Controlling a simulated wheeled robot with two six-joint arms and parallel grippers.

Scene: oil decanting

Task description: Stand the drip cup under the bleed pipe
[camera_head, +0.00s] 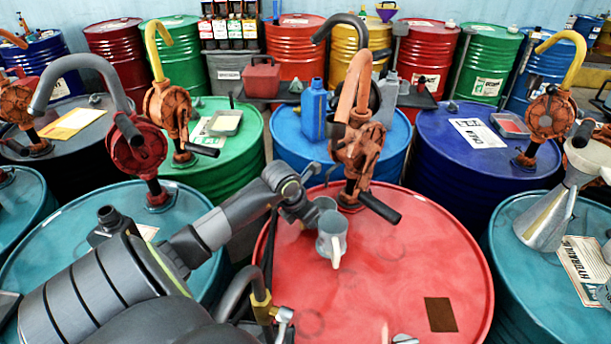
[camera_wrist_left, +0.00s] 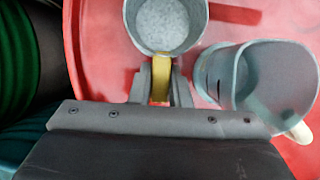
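The drip cup, a small grey metal cup (camera_head: 325,203), is on or just above the red drum (camera_head: 370,285), beside the orange pump's base; I cannot tell if it touches the lid. In the left wrist view the cup (camera_wrist_left: 168,28) is upright with a pale grey inside and a yellow handle (camera_wrist_left: 160,78). My left gripper (camera_head: 303,212) has its fingers (camera_wrist_left: 161,92) closed on both sides of that handle. A dark curved pipe with a brass fitting (camera_head: 262,300), possibly the bleed pipe, rises at the drum's front left.
A grey jug with a cream handle (camera_head: 331,238) stands close in front of the cup; it also shows in the left wrist view (camera_wrist_left: 270,85). An orange hand pump (camera_head: 358,150) with a dark crank stands behind. The red lid's middle and right are mostly clear.

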